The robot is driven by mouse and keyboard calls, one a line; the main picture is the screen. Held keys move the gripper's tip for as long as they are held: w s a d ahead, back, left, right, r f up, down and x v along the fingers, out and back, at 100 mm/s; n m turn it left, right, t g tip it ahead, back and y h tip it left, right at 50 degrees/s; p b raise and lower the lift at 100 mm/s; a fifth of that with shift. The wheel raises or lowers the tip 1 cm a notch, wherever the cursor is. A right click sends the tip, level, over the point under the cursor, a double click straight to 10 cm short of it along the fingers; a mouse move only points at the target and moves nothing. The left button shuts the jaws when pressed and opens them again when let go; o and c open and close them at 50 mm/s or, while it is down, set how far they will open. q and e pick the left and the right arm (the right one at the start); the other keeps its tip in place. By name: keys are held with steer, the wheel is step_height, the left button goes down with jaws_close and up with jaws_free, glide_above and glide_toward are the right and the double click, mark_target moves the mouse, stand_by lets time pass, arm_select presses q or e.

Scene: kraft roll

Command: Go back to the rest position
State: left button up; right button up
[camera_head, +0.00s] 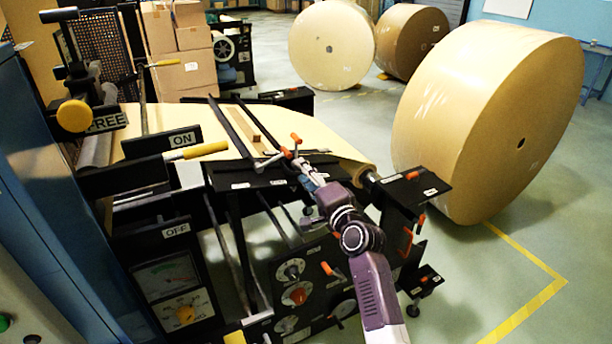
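My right arm, purple and grey, reaches up from the bottom right over the black machine (228,176). My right gripper (303,168) is at the machine's front edge, beside small orange-tipped levers (289,153). It is too small and cluttered to tell whether its fingers are open or shut, or whether they touch a lever. My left arm and gripper are not in view. A sheet of kraft paper (318,138) runs across the machine top beneath black bars and a wooden strip (247,126).
A big kraft roll (470,110) stands on the floor at right, and two more rolls (332,45) (412,40) stand behind. Handles with yellow grips (205,151) stick out at left near ON, OFF and FREE labels. Boxes (185,72) are stacked behind. Floor at lower right is clear.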

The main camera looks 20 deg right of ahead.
steer(key=shift+s, duration=0.4)
steer(key=s+a+f+n+g, duration=0.2)
steer(key=f, duration=1)
steer(key=s+a+f+n+g, duration=0.2)
steer(key=f+g, duration=0.1)
steer(key=f, duration=0.9)
steer(key=s+a+f+n+g, duration=0.1)
steer(key=s+f+n+g, duration=0.1)
steer(key=s+f, duration=0.7)
steer(key=s+a+f+n+g, duration=0.25)
steer(key=s+f, duration=0.25)
steer(key=f, duration=0.7)
steer(key=s+f+n+g, duration=0.2)
steer(key=s+f+n, duration=0.1)
steer(key=s+f, duration=0.65)
steer(key=s+f+n+g, duration=0.2)
steer(key=s+f, duration=0.4)
steer(key=s, duration=0.6)
steer(key=s+f+n+g, duration=0.1)
steer(key=s+f+n, duration=0.1)
steer(key=s, duration=0.9)
steer(key=s+f+n+g, duration=0.2)
steer(key=s+f, duration=0.1)
steer(key=s, duration=0.7)
steer(key=shift+s+d+f+n+h, duration=0.25)
steer(key=shift+s+d+n+h, duration=0.05)
steer(key=shift+s+d+n, duration=0.1)
